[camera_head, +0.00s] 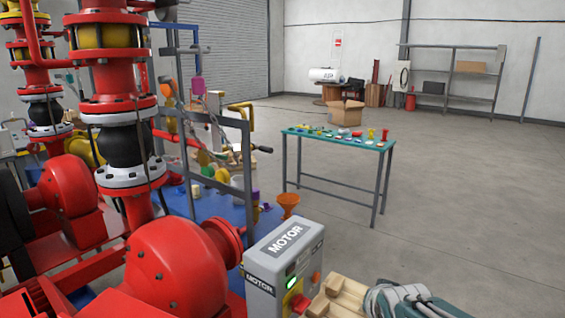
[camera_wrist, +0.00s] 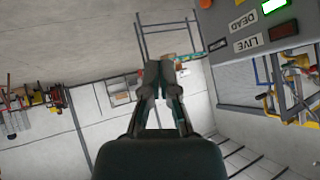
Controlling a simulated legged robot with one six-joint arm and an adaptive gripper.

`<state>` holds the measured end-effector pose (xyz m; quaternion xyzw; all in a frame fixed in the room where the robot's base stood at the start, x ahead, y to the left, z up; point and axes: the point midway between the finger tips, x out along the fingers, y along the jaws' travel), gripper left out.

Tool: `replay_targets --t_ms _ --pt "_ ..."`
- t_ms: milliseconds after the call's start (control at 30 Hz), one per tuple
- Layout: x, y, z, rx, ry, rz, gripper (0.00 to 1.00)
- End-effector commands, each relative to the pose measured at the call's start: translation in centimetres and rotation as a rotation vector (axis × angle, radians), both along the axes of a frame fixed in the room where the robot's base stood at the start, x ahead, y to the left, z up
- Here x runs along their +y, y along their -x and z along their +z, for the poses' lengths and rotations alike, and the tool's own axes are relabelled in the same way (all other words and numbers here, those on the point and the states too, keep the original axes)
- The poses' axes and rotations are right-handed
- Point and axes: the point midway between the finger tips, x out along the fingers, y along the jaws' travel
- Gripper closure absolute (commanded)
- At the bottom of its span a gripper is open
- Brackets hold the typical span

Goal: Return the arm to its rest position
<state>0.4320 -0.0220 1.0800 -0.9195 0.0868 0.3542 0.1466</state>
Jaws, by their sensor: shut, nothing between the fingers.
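My gripper (camera_wrist: 160,78) shows in the middle of the wrist view, its two dark fingers closed together with nothing between them. Part of my arm, grey-green, shows at the bottom right of the head view. The grey motor box (camera_head: 285,255) stands close to its left in the head view, with a lit green lamp and a red part on its side. In the wrist view a grey panel (camera_wrist: 232,62) with DEAD and LIVE labels and a lit green lamp is at the upper right, apart from the fingers. The rest position itself is not marked in either view.
Red pumps and pipes (camera_head: 175,268) fill the left of the head view. A teal-topped table (camera_head: 340,137) with several small parts stands beyond the motor box. A light wooden piece (camera_head: 340,297) lies beside the box. The floor at the right is clear.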

Motion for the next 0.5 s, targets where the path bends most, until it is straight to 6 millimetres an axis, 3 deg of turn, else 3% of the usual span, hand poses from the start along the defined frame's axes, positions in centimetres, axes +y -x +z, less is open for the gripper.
replay_targets --t_ms 300,500 --pt "1.3 11.5 2.5 0.212 0.122 0.168 1.0" --pt "2.1 17.0 2.6 0.313 0.158 0.276 1.0"
